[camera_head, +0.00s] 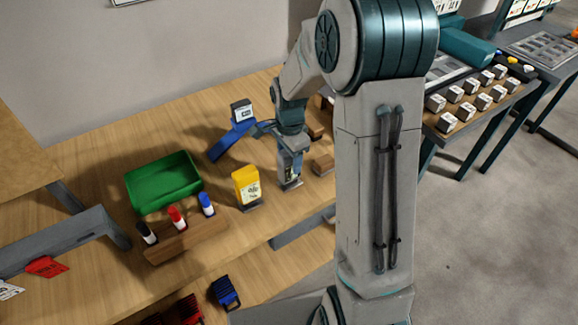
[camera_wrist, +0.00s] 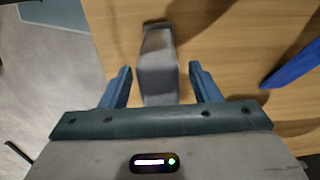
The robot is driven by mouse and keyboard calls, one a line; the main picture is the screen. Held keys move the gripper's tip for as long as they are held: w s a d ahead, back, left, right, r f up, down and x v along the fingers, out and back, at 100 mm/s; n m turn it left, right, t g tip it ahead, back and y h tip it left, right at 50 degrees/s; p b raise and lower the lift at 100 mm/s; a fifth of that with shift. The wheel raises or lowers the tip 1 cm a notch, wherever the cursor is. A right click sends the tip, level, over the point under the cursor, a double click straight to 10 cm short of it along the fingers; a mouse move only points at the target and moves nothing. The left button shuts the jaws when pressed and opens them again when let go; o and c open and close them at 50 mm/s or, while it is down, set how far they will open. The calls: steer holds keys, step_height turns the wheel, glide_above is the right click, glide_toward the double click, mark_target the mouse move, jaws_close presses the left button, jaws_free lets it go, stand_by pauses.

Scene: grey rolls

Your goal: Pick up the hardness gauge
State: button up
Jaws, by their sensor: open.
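A grey upright device (camera_head: 290,172) with a dark base and a label stands on the wooden table; I take it to be the hardness gauge. In the wrist view it is the grey block (camera_wrist: 158,68) between my fingers, blurred at its upper end. My gripper (camera_head: 291,146) is just above and around its top, pointing down. In the wrist view my gripper (camera_wrist: 160,70) is open, with a finger on each side and visible gaps, so the device is not clamped. My arm hides part of the table behind it.
A yellow labelled device (camera_head: 247,187) stands left of it. A blue stand with a small display (camera_head: 235,137) is behind left. A green bin (camera_head: 163,183) and a wooden block with three markers (camera_head: 187,240) are farther left. A small wooden block (camera_head: 323,164) lies to the right.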

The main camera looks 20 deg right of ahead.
steer(key=shift+f, duration=1.15)
jaws_close()
steer(key=shift+r, duration=0.2)
steer(key=shift+r, duration=0.6)
step_height(320, 180, up, 3)
steer(key=shift+d+f+b, duration=0.1)
steer(key=shift+d+b, duration=0.05)
steer(key=shift+b, duration=0.2)
steer(key=s+d+r+b, duration=0.1)
steer(key=s+d+r, duration=0.3)
steer(key=d, duration=0.6)
step_height(320, 180, up, 3)
steer(key=shift+d+f, duration=0.15)
steer(key=shift+d, duration=0.25)
